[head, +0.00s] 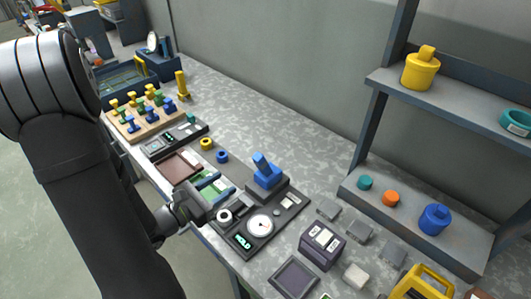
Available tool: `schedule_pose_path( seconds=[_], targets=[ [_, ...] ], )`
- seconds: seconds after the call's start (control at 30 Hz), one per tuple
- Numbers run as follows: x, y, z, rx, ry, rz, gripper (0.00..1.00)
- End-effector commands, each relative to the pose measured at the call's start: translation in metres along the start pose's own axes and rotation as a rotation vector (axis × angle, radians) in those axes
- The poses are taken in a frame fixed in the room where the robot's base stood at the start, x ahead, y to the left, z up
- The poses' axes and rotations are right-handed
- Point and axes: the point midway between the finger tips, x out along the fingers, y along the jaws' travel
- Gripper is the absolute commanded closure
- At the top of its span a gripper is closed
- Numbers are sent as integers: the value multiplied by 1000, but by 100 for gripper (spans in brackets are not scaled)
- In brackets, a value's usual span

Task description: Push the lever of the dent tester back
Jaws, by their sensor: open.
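The dent tester (285,222) looks to be the dark flat unit on the bench, with a round white dial (260,226) and a small green display. A blue block with an upright lever (262,163) stands at its back edge; the lever looks tilted slightly to the left. My gripper (214,190) is open and empty, to the left of the blue lever and apart from it. It hangs over the unit's left end and a green board. My wrist hides part of the bench's front edge.
A wooden rack (135,128) with several coloured pegs stands at the back left. Yellow (206,143) and blue (222,156) rings lie behind my gripper. A dark box (322,243) stands to the right.

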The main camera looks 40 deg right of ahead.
Motion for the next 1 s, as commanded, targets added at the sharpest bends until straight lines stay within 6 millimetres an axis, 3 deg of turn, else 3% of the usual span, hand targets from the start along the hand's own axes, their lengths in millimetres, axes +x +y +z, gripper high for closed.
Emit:
schedule_pose_path(
  seconds=[0.17,0.37,1.0],
  targets=[
    [0,0,3,-70,-25,25,53],
    [17,0,3,-67,-23,21,53],
    [109,2,5,-63,-23,18,53]
  ],
)
